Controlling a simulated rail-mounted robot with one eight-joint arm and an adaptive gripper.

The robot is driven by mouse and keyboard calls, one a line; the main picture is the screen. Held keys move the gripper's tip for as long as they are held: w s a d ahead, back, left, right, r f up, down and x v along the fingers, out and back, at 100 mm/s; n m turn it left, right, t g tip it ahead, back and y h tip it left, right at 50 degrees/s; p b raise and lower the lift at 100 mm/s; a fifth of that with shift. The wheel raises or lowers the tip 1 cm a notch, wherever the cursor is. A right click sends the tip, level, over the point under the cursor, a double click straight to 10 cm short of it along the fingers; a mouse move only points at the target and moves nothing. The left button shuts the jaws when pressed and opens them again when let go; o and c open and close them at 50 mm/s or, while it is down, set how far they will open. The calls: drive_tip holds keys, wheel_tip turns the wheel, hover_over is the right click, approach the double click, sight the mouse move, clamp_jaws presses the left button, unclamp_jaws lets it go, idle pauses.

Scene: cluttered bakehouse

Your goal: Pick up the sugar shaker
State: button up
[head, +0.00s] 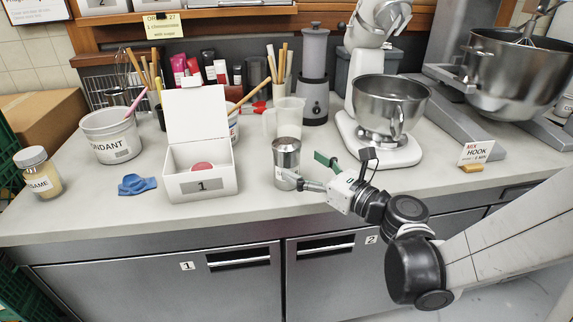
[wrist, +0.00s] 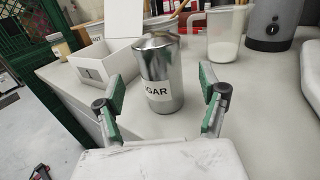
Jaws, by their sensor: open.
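The sugar shaker (head: 286,158) is a silver metal cylinder standing upright near the front of the counter, right of the white box. In the wrist view the shaker (wrist: 161,80) stands ahead of my gripper, with a white label partly reading "GAR". My gripper (wrist: 162,100) is open, with one green-padded finger on each side of the shaker in the picture. In the head view my gripper (head: 318,172) reaches in from the right, close to the shaker. I cannot tell whether a finger touches it. Nothing is held.
An open white box (head: 201,184) marked 1 stands left of the shaker. A clear jug (head: 290,117) stands behind it, and a stand mixer (head: 378,140) to the right. A blue cloth-like item (head: 137,184) and a fondant tub (head: 110,137) lie further left.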

sight(287, 155)
drive_tip(key=shift+b+x, duration=0.45)
drive_tip(key=shift+x, duration=2.6)
drive_tip(key=c, duration=1.5)
drive_tip(key=shift+o, duration=0.2)
drive_tip(key=shift+r, duration=0.1)
